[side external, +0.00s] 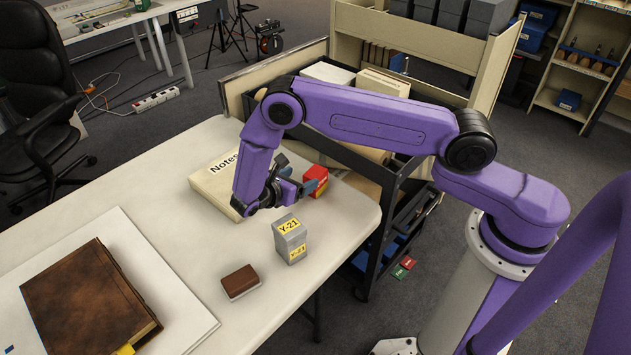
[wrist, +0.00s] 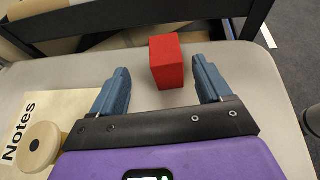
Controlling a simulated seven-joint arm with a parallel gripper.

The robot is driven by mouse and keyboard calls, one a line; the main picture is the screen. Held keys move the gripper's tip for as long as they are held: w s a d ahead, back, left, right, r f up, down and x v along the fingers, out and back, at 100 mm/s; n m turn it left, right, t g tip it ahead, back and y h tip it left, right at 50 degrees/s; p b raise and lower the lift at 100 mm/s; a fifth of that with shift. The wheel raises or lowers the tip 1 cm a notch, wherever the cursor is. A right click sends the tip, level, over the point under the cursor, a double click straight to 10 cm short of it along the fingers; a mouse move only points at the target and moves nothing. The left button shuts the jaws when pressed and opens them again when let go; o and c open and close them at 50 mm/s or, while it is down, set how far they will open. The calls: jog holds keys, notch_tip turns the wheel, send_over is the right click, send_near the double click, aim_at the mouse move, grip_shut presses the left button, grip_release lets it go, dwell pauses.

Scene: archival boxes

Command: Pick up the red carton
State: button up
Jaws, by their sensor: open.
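The red carton (wrist: 167,62) stands on the pale table (wrist: 268,95), near its far edge in the wrist view. My gripper (wrist: 160,80) is open, and the carton lies between and slightly beyond its two blue fingertips, nearer the right one. No contact between fingers and carton can be made out. In the side view the red carton (side external: 316,180) is beside my gripper (side external: 299,178), partly covered by a finger.
A cream Notes box (side external: 208,188) lies beside my gripper. A grey Y-21 box (side external: 290,240) and a small brown block (side external: 240,281) stand nearer the side camera. A brown book (side external: 88,295) lies on a white board. A dark-framed cart (side external: 385,215) borders the table.

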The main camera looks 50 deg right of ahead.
aim_at(316, 171)
jog(key=shift+x, duration=1.25)
jog(key=shift+s+x, duration=0.15)
jog(key=shift+x, duration=1.15)
jog(key=shift+s+x, duration=0.15)
jog(key=shift+x, duration=1.2)
jog(key=shift+r, duration=0.15)
jog(key=c, duration=1.1)
jog(key=shift+r, duration=0.2)
